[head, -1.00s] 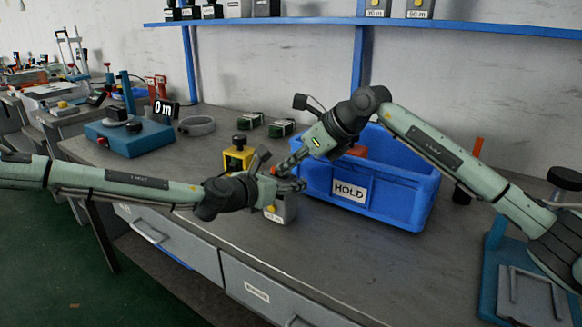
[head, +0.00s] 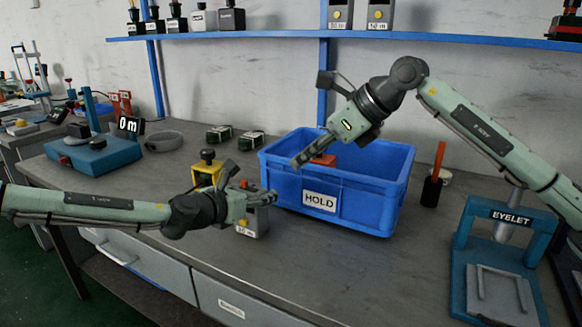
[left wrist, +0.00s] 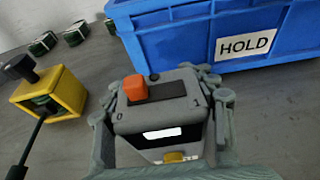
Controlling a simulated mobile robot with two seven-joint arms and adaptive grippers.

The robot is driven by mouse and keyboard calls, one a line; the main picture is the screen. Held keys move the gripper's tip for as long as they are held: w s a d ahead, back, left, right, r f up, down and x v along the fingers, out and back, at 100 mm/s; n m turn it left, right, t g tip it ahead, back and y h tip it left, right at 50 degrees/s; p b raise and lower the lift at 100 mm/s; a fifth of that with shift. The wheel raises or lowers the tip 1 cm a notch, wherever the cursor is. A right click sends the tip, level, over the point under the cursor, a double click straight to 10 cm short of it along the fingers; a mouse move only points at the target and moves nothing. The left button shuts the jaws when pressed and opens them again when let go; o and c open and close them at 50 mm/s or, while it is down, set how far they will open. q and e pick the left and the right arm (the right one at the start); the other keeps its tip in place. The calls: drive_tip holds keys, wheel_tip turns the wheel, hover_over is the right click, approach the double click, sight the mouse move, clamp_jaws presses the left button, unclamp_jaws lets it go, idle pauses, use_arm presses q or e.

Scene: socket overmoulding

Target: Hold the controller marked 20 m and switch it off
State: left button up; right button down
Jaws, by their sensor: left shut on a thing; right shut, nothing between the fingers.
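The controller (head: 248,228) is a grey box near the bench's front edge, apparently standing on it. Its label is too small to read surely in the head view. My left gripper (head: 262,197) is shut around its sides.
The blue HOLD bin (head: 385,205) stands just behind and right of the controller, with an orange-red thing (head: 322,160) inside. A yellow-bodied device (head: 207,172) is close on the left. An EYELET press (head: 500,265) stands at right. More grey controllers (head: 379,14) sit on the shelf.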

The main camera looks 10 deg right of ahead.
idle(0.3)
use_arm(q)
drive_tip(key=o, duration=1.4)
drive_tip(key=v, duration=1.2)
drive_tip(key=shift+w+d, duration=0.1)
drive_tip(key=shift+d, duration=0.05)
drive_tip(key=x, duration=1.1)
drive_tip(key=shift+w+d+f, duration=0.15)
drive_tip(key=shift+w+d, duration=0.05)
drive_tip(key=shift+w, duration=0.1)
drive_tip(key=shift+s, duration=0.1)
